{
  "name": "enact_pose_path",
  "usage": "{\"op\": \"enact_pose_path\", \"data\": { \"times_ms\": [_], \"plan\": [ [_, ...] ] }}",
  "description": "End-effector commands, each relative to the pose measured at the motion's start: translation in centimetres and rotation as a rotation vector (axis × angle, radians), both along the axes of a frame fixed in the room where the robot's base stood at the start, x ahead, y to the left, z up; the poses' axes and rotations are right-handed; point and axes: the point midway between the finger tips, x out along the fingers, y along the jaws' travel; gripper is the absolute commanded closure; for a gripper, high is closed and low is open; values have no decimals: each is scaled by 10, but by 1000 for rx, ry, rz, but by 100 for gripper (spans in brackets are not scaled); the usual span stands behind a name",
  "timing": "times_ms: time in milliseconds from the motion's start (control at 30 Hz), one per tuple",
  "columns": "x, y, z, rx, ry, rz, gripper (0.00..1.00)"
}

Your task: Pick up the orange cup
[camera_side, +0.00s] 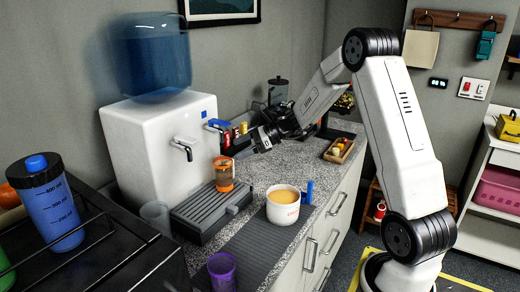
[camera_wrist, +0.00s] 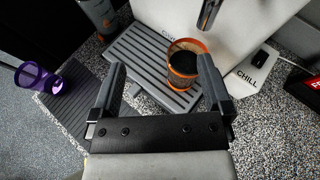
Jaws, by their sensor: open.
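The orange cup (camera_side: 224,174) is clear with orange bands and stands upright on the grey drip tray of the water dispenser, under its taps. In the wrist view the orange cup (camera_wrist: 184,64) holds dark liquid and lies ahead between the finger lines, nearer the right finger. My gripper (camera_side: 246,146) is open and empty, to the right of the cup and somewhat above it in the side view. In the wrist view my gripper (camera_wrist: 162,78) shows both fingers spread wide. No contact with the cup is visible.
The white dispenser (camera_side: 160,140) stands behind the drip tray (camera_side: 208,213). A blue bottle (camera_side: 48,205) is at left. A small snack tray (camera_side: 338,150) sits farther right.

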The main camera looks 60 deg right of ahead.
Motion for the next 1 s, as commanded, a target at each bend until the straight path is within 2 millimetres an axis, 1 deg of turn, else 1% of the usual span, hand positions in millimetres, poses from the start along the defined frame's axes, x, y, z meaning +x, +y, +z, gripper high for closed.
{"op": "enact_pose_path", "data": {
  "times_ms": [33,133,200,300,400,500,667,1000],
  "plan": [
    [3,-15,-2,51,-5,-54,0],
    [9,-41,-1,143,-25,-146,0],
    [9,-36,-18,137,-19,-133,0],
    [9,-35,-34,135,-20,-133,0],
    [9,-35,-44,132,-21,-131,0],
    [9,-35,-49,129,-23,-130,0],
    [9,-34,-50,127,-24,-128,0],
    [28,-21,-57,127,-23,-127,0]
  ]
}}
